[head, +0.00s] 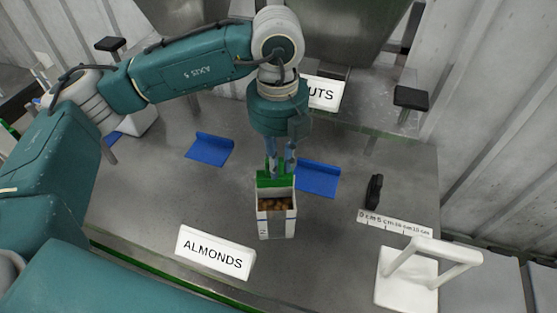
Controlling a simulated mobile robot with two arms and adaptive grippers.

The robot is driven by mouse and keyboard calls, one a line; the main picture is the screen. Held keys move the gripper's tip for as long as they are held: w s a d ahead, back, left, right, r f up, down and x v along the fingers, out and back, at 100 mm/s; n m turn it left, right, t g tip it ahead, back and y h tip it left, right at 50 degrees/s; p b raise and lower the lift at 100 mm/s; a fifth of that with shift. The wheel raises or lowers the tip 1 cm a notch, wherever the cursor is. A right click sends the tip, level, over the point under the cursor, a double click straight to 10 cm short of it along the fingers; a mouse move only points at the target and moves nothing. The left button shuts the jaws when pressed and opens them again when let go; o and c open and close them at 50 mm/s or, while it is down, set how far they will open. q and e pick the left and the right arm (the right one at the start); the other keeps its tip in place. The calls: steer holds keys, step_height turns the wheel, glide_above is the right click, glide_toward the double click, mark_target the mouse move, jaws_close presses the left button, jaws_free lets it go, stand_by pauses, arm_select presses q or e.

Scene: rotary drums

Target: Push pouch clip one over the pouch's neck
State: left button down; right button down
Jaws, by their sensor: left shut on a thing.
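A green piece (264,181), perhaps the pouch clip, stands upright at the pouch's far edge. My left gripper (281,172) points down from above, its fingers shut on the green piece. The fingers hide part of it, and I cannot tell whether it is around the pouch's neck or only behind it. My right gripper is not in view.
Two blue angled plates (209,150) lie behind the pouch, left and right. An ALMONDS sign (215,253) stands in front. To the right are a small black object (374,191), a ruler strip (395,223) and a white stand (405,282). Metal drums rise at the back.

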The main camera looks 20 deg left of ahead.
arm_select(q)
steer(key=c, duration=1.6)
jaws_free()
steer(key=shift+o, duration=0.2)
steer(key=shift+r, duration=0.1)
steer(key=shift+r, duration=0.25)
step_height(320, 180, up, 11)
steer(key=shift+r, duration=0.15)
